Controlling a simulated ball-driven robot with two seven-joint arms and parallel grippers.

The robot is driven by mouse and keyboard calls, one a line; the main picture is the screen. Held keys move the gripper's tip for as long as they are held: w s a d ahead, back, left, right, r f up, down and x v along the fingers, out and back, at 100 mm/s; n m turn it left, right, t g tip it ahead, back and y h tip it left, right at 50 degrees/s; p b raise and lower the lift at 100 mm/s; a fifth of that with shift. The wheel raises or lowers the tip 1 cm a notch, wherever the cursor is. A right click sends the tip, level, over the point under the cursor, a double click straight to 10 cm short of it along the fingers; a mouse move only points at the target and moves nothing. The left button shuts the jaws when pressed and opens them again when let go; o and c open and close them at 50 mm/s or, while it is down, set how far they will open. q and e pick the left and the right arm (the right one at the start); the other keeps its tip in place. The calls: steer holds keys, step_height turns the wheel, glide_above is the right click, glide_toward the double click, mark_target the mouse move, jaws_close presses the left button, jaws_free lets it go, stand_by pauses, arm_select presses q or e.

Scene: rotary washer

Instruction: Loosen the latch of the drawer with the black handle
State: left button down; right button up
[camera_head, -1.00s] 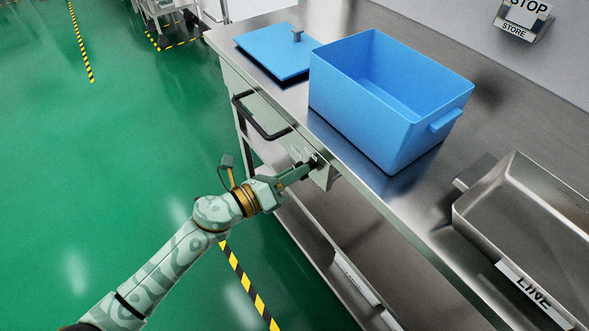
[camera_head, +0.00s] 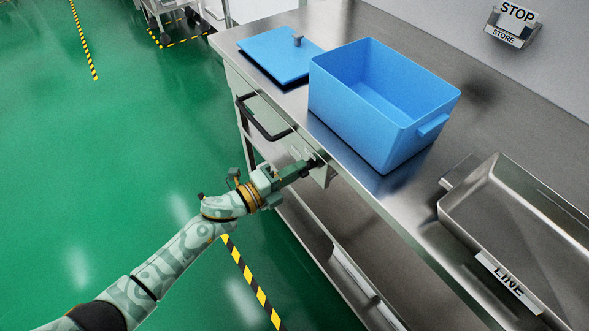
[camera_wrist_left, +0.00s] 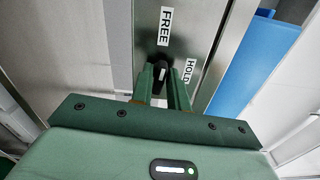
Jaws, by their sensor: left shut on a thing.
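The drawer front (camera_head: 270,125) is in the table's near side, with a black bar handle (camera_head: 262,118). To the right of the handle, my left gripper (camera_head: 312,164) reaches the latch at the drawer's end. In the left wrist view the latch is a small black knob (camera_wrist_left: 160,72) with a white mark. My left gripper (camera_wrist_left: 163,84) is shut on it, one finger on each side. A "FREE" label (camera_wrist_left: 166,26) is above the knob and a "HOLD" label (camera_wrist_left: 188,71) to its right. The fingers partly hide the knob. My right gripper is not in view.
On the steel table (camera_head: 400,205) stand an open blue bin (camera_head: 375,135), a flat blue lid (camera_head: 275,58) and a metal tray (camera_head: 455,212) labelled "LINE". A "STOP/STORE" sign (camera_head: 515,22) is on the back wall. The green floor (camera_head: 110,160) at left is clear.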

arm_select(q)
steer(key=shift+a, duration=0.1)
stand_by(0.4)
steer(key=c, duration=1.5)
jaws_free()
steer(key=shift+w, duration=0.1)
steer(key=p+v, duration=0.2)
steer(key=v, duration=1.4)
steer(key=shift+a+p, duration=0.15)
steer(key=shift+p, duration=0.15)
steer(key=shift+n, duration=0.3)
